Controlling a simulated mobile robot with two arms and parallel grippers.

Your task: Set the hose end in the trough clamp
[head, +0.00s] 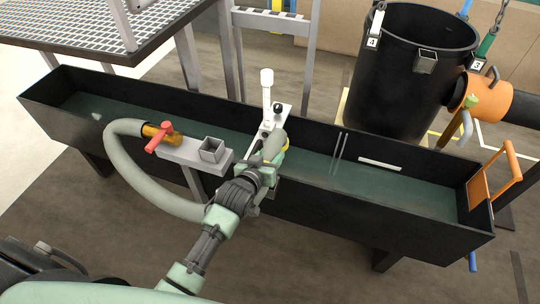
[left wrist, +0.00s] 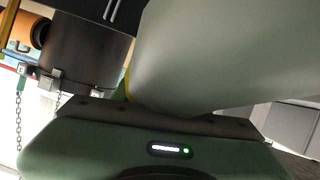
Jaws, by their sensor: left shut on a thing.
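The grey hose (head: 128,165) runs from a brass fitting with a red valve handle (head: 165,137), loops down outside the trough and passes behind my left arm. My left gripper (head: 266,168) is shut on the hose near its end, over the trough's front wall. The hose (left wrist: 215,55) fills much of the left wrist view, close to the gripper body. The trough clamp (head: 267,85), with a white upright handle and pale plate, stands just beyond the gripper. The gripper hides its lower part, so I cannot tell whether the hose end touches it. My right gripper is out of view.
The long black trough (head: 400,225) holds shallow greenish water. A grey bracket with a square socket (head: 212,150) is left of my gripper. A black drum (head: 405,75) with an orange pipe fitting (head: 465,92) stands behind. A grated platform (head: 90,22) is at upper left.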

